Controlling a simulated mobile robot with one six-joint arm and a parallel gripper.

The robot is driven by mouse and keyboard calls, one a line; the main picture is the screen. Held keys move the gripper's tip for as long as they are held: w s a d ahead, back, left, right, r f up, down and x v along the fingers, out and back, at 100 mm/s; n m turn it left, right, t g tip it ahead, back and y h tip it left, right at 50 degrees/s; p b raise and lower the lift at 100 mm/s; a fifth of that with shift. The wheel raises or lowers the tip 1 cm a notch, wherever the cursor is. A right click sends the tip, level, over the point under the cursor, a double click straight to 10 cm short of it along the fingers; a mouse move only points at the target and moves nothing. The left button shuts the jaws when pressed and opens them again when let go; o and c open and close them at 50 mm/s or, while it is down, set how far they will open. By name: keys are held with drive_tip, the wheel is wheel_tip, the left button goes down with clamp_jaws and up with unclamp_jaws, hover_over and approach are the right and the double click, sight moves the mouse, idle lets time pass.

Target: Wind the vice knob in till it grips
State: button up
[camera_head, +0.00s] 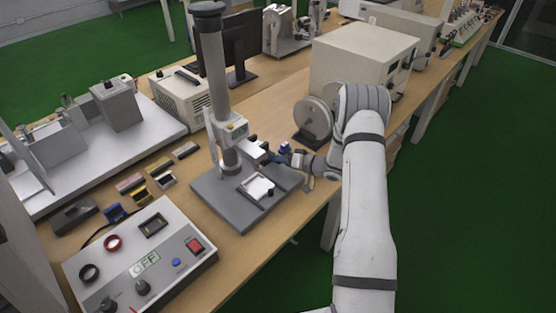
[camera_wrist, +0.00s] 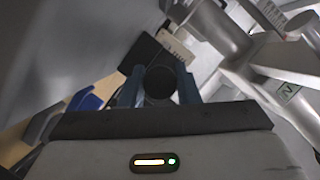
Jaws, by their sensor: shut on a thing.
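A test stand with a grey column (camera_head: 214,90) stands on a dark grey base plate (camera_head: 228,205). A gauge head (camera_head: 234,130) is on the column, with a light clamp piece (camera_head: 249,150) beside it. A white vice block (camera_head: 257,188) sits low on the base. My gripper (camera_head: 273,155) reaches in from the right at the clamp's height, above the base. In the wrist view, a round black knob (camera_wrist: 160,85) lies between my two blue-grey fingers, which are shut on it. The clamp's jaw faces and any gap between them cannot be made out.
A control box reading OFF (camera_head: 145,262) is at the front left. Small coloured parts (camera_head: 130,183) lie left of the stand. A reel (camera_head: 312,120) and a beige box (camera_head: 362,55) stand behind my arm. The bench edge runs along the right, with green floor beyond.

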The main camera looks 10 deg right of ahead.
drive_tip(key=shift+s+a+f, duration=0.15)
drive_tip(key=shift+s+f, duration=0.05)
drive_tip(key=shift+f, duration=0.05)
drive_tip(key=o, duration=1)
drive_tip(key=shift+w+r, duration=0.1)
drive_tip(key=shift+r, duration=0.05)
drive_tip(key=shift+c, duration=0.2)
drive_tip(key=shift+b+v, duration=0.55)
drive_tip(key=shift+v, duration=3.4)
